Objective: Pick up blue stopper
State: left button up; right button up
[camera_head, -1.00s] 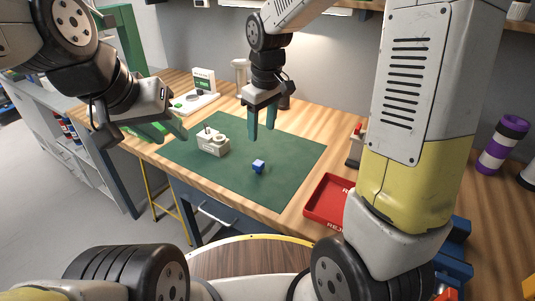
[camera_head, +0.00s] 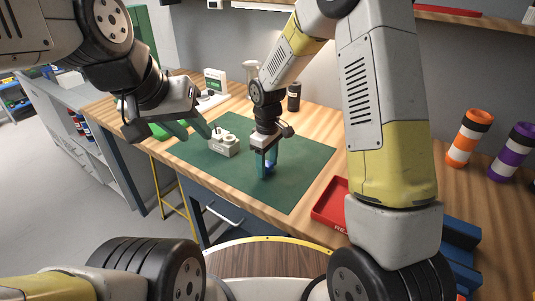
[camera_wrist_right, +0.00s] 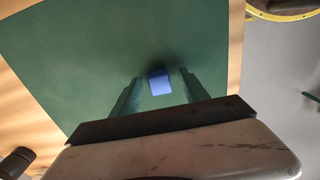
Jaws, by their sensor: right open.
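The blue stopper (camera_head: 269,168) stands on the green mat (camera_head: 300,180), partly hidden by my right gripper in the head view. My right gripper (camera_head: 265,172) points down at it, with its green fingers open. In the right wrist view the blue stopper (camera_wrist_right: 159,84) lies between the two open fingers of my right gripper (camera_wrist_right: 158,83), with a gap on each side. My left gripper (camera_head: 193,133) is in the air over the left side of the mat, away from the stopper; its fingers overlap in the picture.
A pale grey block fixture (camera_head: 223,144) stands on the mat left of the stopper. A red tray (camera_head: 333,203) lies right of the mat. A dark bottle (camera_head: 294,97) stands behind the mat. Orange (camera_head: 469,138) and purple (camera_head: 512,150) banded cylinders stand far right. The mat's right part is clear.

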jog(key=shift+f, duration=0.3)
grip_shut()
jog(key=shift+r, duration=0.15)
